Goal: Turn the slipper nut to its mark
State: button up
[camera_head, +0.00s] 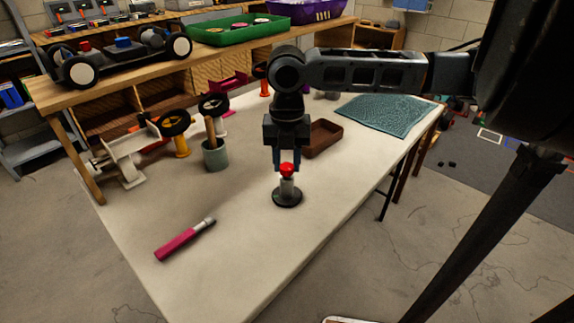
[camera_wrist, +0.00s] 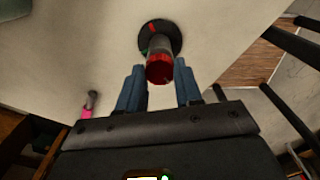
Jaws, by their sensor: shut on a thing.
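The slipper nut is a red cap (camera_head: 287,170) on top of a grey post that rises from a round black base (camera_head: 287,198) on the light table. In the wrist view, the red nut (camera_wrist: 159,70) shows between my two blue fingers, and a red mark (camera_wrist: 152,28) lies on the dark base (camera_wrist: 173,36). A small green patch shows beside the post. My gripper (camera_head: 287,166) points down over the post and is shut on the red nut. I cannot tell how the nut is turned relative to the mark.
A magenta-handled tool (camera_head: 180,242) lies at the front left of the table. A grey cup (camera_head: 215,155) with a wooden handle, a brown tray (camera_head: 323,139) and a teal mat (camera_head: 385,115) stand farther back. A racecar chassis (camera_head: 125,50) sits on the raised shelf. The right front of the table is clear.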

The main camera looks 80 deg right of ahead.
dwell(0.3)
jog(key=shift+r+m+p, duration=0.1)
jog(key=shift+m+p, duration=0.5)
jog(key=shift+m, duration=1.1)
jog(key=shift+p, duration=0.3)
jog(key=shift+m+p, duration=0.3)
jog(key=shift+m, duration=0.3)
jog(key=shift+m+p, duration=0.35)
jog(key=shift+m, duration=0.75)
jog(key=shift+f, duration=0.2)
